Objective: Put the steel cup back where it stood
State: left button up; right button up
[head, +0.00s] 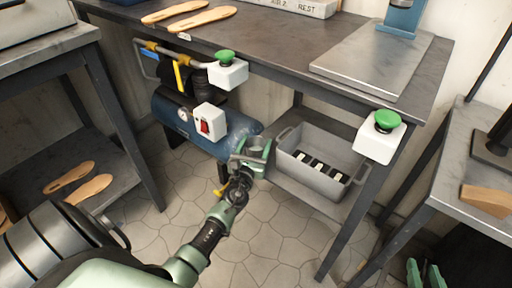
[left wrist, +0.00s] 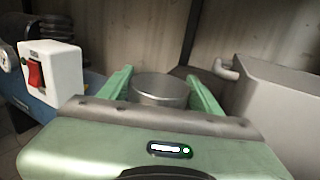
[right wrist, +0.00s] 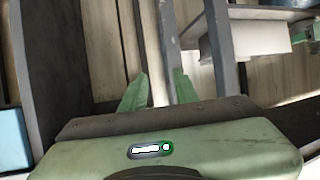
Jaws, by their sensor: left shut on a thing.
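The steel cup (left wrist: 160,88) is a plain grey cylinder between the two green fingers of my left gripper (left wrist: 158,92) in the left wrist view. The gripper is shut on it. In the head view my left gripper (head: 255,152) reaches under the workbench, between the blue compressor and the grey crate. The cup is mostly hidden there, and I cannot tell whether its base touches the lower shelf. My right gripper (head: 425,272) is at the bottom right of the head view. In the right wrist view its fingers (right wrist: 160,92) are apart with nothing between them.
The blue compressor (head: 175,116) with a red-switch box (head: 208,121) is close on the left. The grey crate (head: 325,190) holding dark and white items is close on the right. The workbench top (head: 290,42) overhangs, and its front leg (head: 350,225) stands right of the crate.

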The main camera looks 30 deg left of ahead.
pick_arm(q)
jog(key=shift+f, duration=0.1)
pick_arm(e)
jog(key=shift+w+a+r, duration=0.15)
jog(key=shift+w+r, duration=0.15)
jog(key=shift+r, duration=0.25)
pick_arm(q)
jog(key=shift+f, duration=0.1)
pick_arm(e)
jog(key=shift+w+r+t, duration=0.1)
jog(key=shift+r+t, duration=0.1)
jog(key=shift+t, duration=0.2)
pick_arm(q)
jog(key=o, duration=1.4)
pick_arm(e)
jog(key=shift+w+a+r, duration=0.1)
jog(key=shift+w+r, duration=0.05)
jog(key=shift+r, duration=0.2)
